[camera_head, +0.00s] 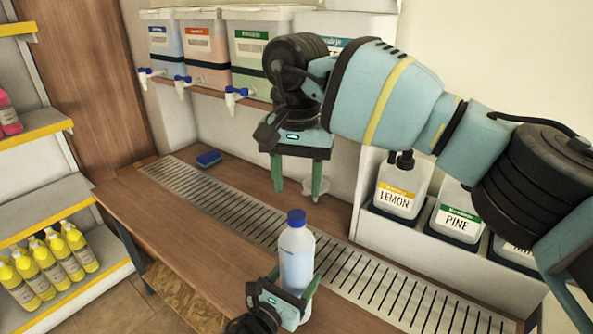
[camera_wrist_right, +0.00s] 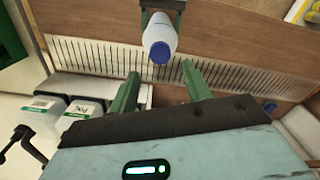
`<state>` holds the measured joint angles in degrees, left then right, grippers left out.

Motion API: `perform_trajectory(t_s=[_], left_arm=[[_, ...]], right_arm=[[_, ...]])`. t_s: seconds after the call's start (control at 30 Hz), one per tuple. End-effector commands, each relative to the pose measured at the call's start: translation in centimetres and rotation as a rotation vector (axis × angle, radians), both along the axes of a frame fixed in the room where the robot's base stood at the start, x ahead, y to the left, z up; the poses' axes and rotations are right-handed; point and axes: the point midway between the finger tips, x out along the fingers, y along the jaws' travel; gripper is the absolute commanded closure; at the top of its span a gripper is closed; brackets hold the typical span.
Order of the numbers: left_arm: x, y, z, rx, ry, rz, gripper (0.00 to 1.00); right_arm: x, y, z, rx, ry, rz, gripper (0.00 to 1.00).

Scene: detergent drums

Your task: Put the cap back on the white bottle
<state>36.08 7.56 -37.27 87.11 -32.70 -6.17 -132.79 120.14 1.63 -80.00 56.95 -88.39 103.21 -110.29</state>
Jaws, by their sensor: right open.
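The white bottle (camera_head: 296,258) stands upright at the front edge of the slatted drain strip. A blue cap (camera_head: 296,217) sits on top of its neck; whether it is fully tightened I cannot tell. My left gripper (camera_head: 289,299) is shut on the bottle's lower body. My right gripper (camera_head: 298,190) is open and empty, pointing down, above and behind the bottle. In the right wrist view the blue cap (camera_wrist_right: 160,52) and bottle (camera_wrist_right: 150,27) show just beyond the gap between the green fingers (camera_wrist_right: 160,72).
Several drums with blue-handled taps (camera_head: 237,95) stand on a shelf at the back. Jugs labelled LEMON (camera_head: 396,198) and PINE (camera_head: 455,222) stand at right. A blue sponge (camera_head: 208,158) lies on the counter (camera_head: 150,205). The counter's left is clear.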

Motion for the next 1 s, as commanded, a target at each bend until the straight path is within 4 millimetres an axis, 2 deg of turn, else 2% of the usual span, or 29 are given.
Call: perform_trajectory(t_s=[0.2,0.4,0.6,0.87,1.0], left_arm=[[0.0,0.0,-0.1,0.0,0.002,0.0,0.98],[0.0,0.0,-0.1,0.0,0.002,0.0,0.98],[0.0,0.0,-0.1,0.0,0.002,0.0,0.98],[0.0,0.0,-0.1,0.001,0.002,0.0,0.98],[0.0,0.0,-0.1,0.001,0.002,0.0,0.98]], right_arm=[[0.0,0.0,-3.4,0.001,0.003,-0.001,0.51],[0.0,0.0,-5.7,0.0,0.002,-0.001,0.51],[0.0,0.0,-6.5,0.0,0.001,-0.002,0.51],[0.0,0.0,-6.6,0.0,0.001,-0.002,0.51],[0.0,0.0,-6.6,0.001,0.001,-0.001,0.7]])
